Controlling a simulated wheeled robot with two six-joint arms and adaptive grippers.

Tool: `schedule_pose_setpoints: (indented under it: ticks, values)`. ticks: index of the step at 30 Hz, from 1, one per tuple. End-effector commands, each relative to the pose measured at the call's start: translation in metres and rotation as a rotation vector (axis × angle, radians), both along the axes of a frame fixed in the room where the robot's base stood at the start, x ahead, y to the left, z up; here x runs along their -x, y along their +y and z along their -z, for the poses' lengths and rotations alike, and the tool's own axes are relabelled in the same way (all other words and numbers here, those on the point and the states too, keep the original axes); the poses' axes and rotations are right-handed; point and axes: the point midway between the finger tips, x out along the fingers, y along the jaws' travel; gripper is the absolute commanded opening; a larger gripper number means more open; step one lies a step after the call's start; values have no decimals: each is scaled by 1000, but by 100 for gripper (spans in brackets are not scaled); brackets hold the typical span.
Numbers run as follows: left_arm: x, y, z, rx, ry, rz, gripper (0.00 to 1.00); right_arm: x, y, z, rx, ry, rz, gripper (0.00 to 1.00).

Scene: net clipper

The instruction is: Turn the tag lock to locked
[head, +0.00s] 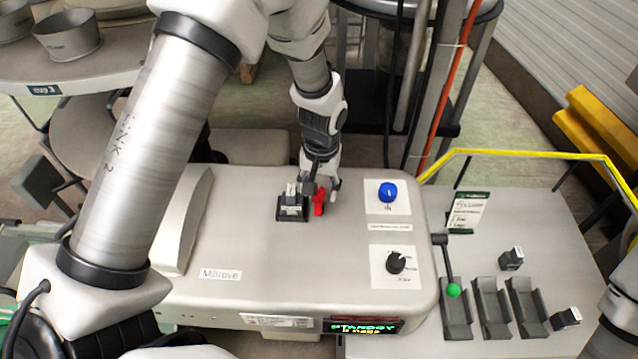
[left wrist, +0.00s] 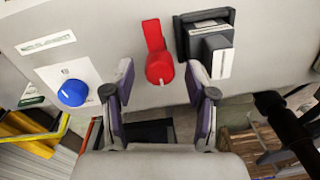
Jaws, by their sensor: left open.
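A red lever with a round hub (head: 319,203), which looks like the tag lock, sits on the grey machine top. In the left wrist view the red lever (left wrist: 158,62) shows a round hub with a white mark and an arm pointing up in the picture. A dark block with a pale tag (head: 291,211) stands beside it; it also shows in the left wrist view (left wrist: 215,50). My left gripper (head: 320,187) is over the red lever. In the left wrist view my left gripper (left wrist: 162,98) is open, its fingers apart on either side below the hub. Contact is not visible.
A blue button (head: 388,192) and a black knob (head: 396,262) lie to the right on the machine. A display (head: 362,327) reads STANDBY. A green-tipped lever (head: 453,290) and dark trays (head: 491,305) stand farther right. The machine's front top is clear.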

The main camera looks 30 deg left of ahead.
Motion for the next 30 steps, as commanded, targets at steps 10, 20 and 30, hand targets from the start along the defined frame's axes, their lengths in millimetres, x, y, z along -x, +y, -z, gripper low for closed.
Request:
schedule_pose_setpoints:
  ticks: [10,20,30]
  values:
    - [0,0,1,0,0,0,7,0,0,0,0,0,0,40]
    - [0,0,1,0,1,11,0,0,0,0,0,0,0,40]
    - [1,0,0,0,3,148,0,0,0,-7,0,0,0,40]
